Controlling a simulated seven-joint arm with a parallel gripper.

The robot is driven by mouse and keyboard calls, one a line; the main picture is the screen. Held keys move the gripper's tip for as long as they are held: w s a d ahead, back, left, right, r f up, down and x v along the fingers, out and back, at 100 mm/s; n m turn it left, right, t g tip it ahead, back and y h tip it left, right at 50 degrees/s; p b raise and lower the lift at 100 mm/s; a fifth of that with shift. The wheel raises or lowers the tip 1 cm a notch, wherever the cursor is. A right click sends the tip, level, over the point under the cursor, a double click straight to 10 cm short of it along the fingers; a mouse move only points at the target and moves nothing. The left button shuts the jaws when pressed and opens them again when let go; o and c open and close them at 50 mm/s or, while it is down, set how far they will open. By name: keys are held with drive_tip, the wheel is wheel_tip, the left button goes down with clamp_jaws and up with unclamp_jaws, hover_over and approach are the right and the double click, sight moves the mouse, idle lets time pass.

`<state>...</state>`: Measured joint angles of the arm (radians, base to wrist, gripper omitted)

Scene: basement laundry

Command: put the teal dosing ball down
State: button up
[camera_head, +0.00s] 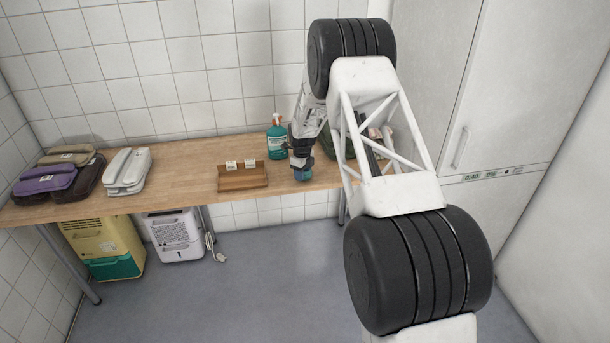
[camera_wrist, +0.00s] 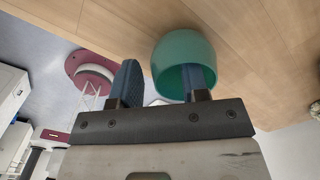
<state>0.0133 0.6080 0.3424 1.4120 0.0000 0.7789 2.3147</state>
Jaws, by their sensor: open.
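The teal dosing ball (camera_wrist: 184,50) is a hollow cup shape in the wrist view, against the wooden tabletop, with its opening towards my gripper. My gripper (camera_wrist: 162,76) is open. Its right blue finger reaches into the ball's opening, and its left finger is outside, with a gap to the ball's wall. The right fingertip is hidden inside the ball. In the head view the ball (camera_head: 304,175) is a small teal patch under my gripper (camera_head: 301,164), at the front edge of the table. Whether the ball's underside touches the wood is hard to tell.
On the wooden table (camera_head: 190,171), a teal bottle (camera_head: 276,138) stands just behind my gripper, and a brown tray (camera_head: 243,180) lies to its left. Bags (camera_head: 48,180) and a pale case (camera_head: 127,170) are farther left. My arm hides the table's right end.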

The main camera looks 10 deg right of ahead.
clamp_jaws()
drive_tip(key=shift+r, duration=0.15)
idle(0.4)
drive_tip(key=shift+r, duration=0.55)
wheel_tip(320, 180, up, 2)
drive_tip(key=shift+r, duration=0.1)
drive_tip(key=s+r, duration=0.1)
drive_tip(key=s, duration=1.5)
drive_tip(key=shift+r, duration=0.2)
drive_tip(key=shift+a, duration=0.1)
